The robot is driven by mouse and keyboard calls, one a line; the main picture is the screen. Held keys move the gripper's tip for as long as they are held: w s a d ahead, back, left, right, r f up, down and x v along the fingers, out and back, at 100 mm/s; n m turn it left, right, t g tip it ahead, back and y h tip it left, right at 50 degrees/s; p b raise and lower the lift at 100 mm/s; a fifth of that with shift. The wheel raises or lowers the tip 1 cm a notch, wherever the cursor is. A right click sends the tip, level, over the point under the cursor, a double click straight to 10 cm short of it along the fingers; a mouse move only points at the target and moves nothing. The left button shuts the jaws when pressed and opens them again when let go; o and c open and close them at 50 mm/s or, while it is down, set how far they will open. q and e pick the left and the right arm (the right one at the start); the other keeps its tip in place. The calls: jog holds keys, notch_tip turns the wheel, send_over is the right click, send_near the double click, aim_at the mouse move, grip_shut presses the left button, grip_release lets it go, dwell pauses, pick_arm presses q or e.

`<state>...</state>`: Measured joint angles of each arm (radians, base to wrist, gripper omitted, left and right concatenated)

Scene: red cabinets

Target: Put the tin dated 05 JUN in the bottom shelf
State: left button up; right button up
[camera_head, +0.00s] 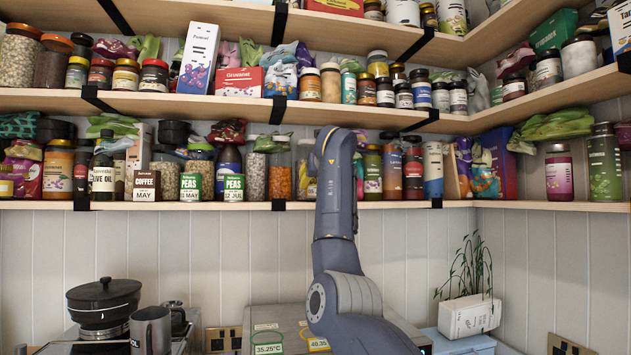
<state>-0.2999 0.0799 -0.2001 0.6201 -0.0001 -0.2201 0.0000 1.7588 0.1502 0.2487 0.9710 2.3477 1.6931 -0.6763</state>
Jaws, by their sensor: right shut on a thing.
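Three label-fronted tins stand left of centre on the lowest shelf in view (400,204). One is a brown and white COFFEE tin (146,186) whose label seems to read MAY. Beside it is a green and white PEAS tin (191,187), its month too small to be sure of. The other PEAS tin (234,188) seems to read JUL. I cannot make out a 05 JUN label. My right arm rises in the centre, and its far end, the right gripper (336,140), is in front of the lowest shelf. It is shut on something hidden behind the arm. My left gripper is out of view.
Below are a black pot (103,302), a grey mug (151,330), a metal box with temperature displays (268,325) and a potted plant (469,314).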

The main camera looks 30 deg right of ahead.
jog(key=shift+f, duration=0.6)
dwell(0.3)
jog(key=o, duration=1.4)
jog(key=shift+c, duration=0.2)
jog(key=shift+s, duration=0.1)
jog(key=v, duration=0.7)
jog(key=shift+s, duration=0.3)
jog(key=shift+s+a+r, duration=0.1)
jog(key=shift+a, duration=0.05)
